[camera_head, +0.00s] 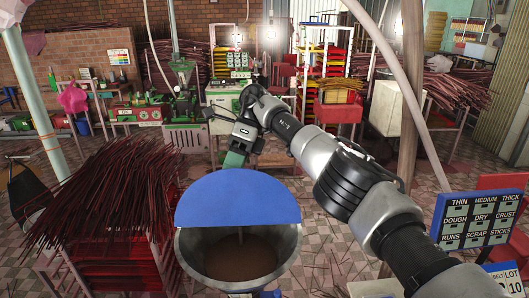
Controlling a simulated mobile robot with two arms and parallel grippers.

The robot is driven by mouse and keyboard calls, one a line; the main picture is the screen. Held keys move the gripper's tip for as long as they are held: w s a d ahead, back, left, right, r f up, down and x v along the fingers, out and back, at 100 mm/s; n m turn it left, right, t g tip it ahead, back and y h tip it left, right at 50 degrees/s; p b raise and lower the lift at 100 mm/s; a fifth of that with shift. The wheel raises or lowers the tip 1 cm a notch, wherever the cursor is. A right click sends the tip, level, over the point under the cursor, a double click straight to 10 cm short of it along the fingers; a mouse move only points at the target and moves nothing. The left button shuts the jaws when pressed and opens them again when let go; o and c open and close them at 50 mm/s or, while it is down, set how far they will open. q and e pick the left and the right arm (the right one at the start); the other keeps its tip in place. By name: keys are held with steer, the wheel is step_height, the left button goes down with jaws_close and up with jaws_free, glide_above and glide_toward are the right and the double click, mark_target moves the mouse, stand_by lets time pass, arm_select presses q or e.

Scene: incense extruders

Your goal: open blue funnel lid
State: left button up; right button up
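The blue funnel lid (238,198) shows as a half-disc over the far part of the metal funnel (185,247). Its straight edge crosses the mouth, and the near part of the mouth is uncovered. Brown material (238,262) lies inside the funnel. My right arm comes in from the lower right. Its gripper (235,158) points down just beyond the far edge of the lid. Its fingertips are small and partly hidden, so I cannot tell whether they touch the lid or are open or shut. My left gripper is not in view.
A large heap of dark red sticks (105,190) is on the left, close to the funnel. A blue label board (478,220) stands at the right. Green machines (185,105) and shelves (325,75) are farther back. Checkered floor (335,245) shows right of the funnel.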

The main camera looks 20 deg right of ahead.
mark_target(247, 171)
steer(key=s+d+r, duration=0.1)
steer(key=r, duration=0.1)
steer(key=s+d+r+b, duration=0.1)
steer(key=s+d+r, duration=0.1)
steer(key=d+r, duration=0.1)
steer(key=shift+s+d+r+b, duration=0.1)
steer(key=shift+s+r+b, duration=0.2)
steer(key=shift+r, duration=0.05)
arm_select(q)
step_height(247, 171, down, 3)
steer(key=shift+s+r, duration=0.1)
arm_select(e)
steer(key=s+d+r, duration=0.4)
steer(key=shift+s+d, duration=0.2)
steer(key=shift+d, duration=0.1)
steer(key=shift+r, duration=0.1)
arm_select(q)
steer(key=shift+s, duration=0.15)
arm_select(e)
steer(key=shift+s, duration=0.1)
